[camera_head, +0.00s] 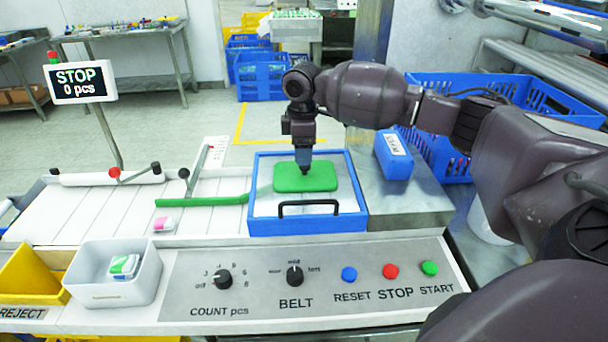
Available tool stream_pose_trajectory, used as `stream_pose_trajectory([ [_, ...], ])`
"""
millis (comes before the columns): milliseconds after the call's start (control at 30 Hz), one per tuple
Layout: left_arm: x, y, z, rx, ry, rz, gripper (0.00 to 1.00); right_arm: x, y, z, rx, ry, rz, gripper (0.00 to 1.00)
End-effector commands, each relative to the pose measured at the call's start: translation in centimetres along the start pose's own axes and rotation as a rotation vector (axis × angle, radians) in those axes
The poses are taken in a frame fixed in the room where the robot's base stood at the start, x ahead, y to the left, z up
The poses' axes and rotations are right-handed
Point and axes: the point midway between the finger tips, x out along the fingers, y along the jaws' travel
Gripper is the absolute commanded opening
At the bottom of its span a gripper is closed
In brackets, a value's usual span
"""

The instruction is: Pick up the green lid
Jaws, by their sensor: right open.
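The green lid (320,180) is a flat rounded slab. It lies inside a blue-framed square tray (258,205) in the middle of the camera_head view, behind a black bar handle (306,203). My right gripper (304,174) points straight down over the lid's middle, with its tips at or just above the top surface. I cannot tell if they touch it. The jaws are open, though they look narrow from here, and the lid still lies flat. My left gripper is not in view.
A control panel with knobs (295,276) and buttons runs along the front. A green bar (205,201) lies left of the tray. A blue box (393,158) stands close on the right, before a blue crate (480,88). A white bin (112,288) holds small packs, front left.

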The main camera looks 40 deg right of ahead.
Motion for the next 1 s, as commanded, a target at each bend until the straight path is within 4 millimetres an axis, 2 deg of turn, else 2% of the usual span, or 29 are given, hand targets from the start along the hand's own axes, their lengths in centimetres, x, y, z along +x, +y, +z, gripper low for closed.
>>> stream_pose_trajectory([
  [133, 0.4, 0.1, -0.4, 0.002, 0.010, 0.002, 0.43, 1.2, 0.0, 0.2, 0.000, -0.002, -0.001, 0.60],
  [400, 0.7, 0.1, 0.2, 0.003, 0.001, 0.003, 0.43, 4.8, -0.1, 0.5, 0.000, -0.002, -0.003, 0.60],
  [667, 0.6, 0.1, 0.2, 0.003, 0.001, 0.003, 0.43, 5.0, 0.0, 0.5, -0.001, 0.000, 0.000, 0.60],
  [767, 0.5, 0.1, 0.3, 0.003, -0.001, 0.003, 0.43, 5.0, 0.0, 0.5, -0.001, 0.000, 0.000, 0.48],
  [1000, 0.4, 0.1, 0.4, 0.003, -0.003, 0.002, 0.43, 5.0, 0.0, 0.5, 0.000, -0.001, 0.000, 0.11],
])
